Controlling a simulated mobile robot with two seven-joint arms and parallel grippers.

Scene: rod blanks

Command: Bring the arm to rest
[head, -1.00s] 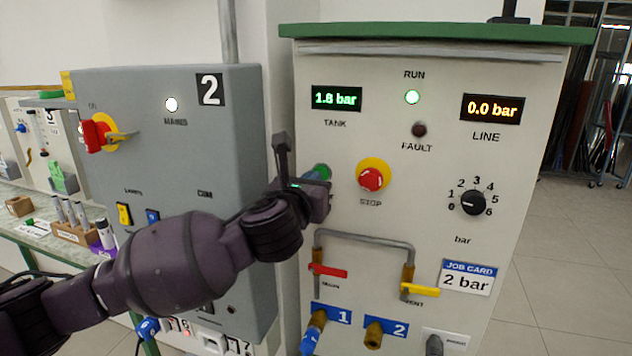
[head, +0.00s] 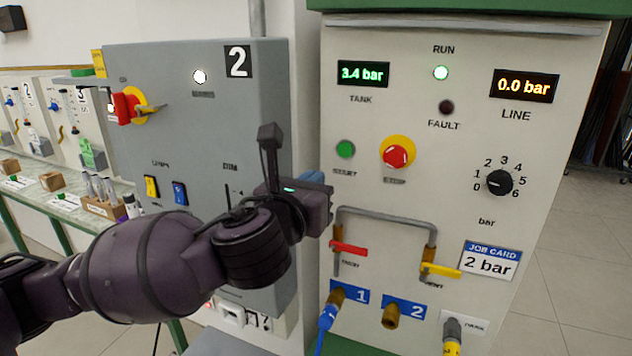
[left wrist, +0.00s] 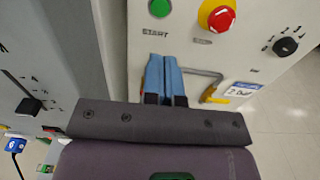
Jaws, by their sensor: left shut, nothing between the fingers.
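My left arm comes in from the left in the head view, and its gripper (head: 318,178) is in front of the panel, below and left of the green start button (head: 345,149). In the left wrist view the two blue fingers (left wrist: 165,75) are together with nothing between them. They point toward the cream panel (left wrist: 145,35), below the start button (left wrist: 161,8), and appear apart from it. My right gripper is not in view.
The cream panel carries a red stop button (head: 397,156), a pressure knob (head: 499,183), a red-handled valve (head: 349,248) and a yellow-handled valve (head: 441,270). A grey cabinet (head: 215,130) stands close behind my arm. Open floor (head: 570,270) lies to the right.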

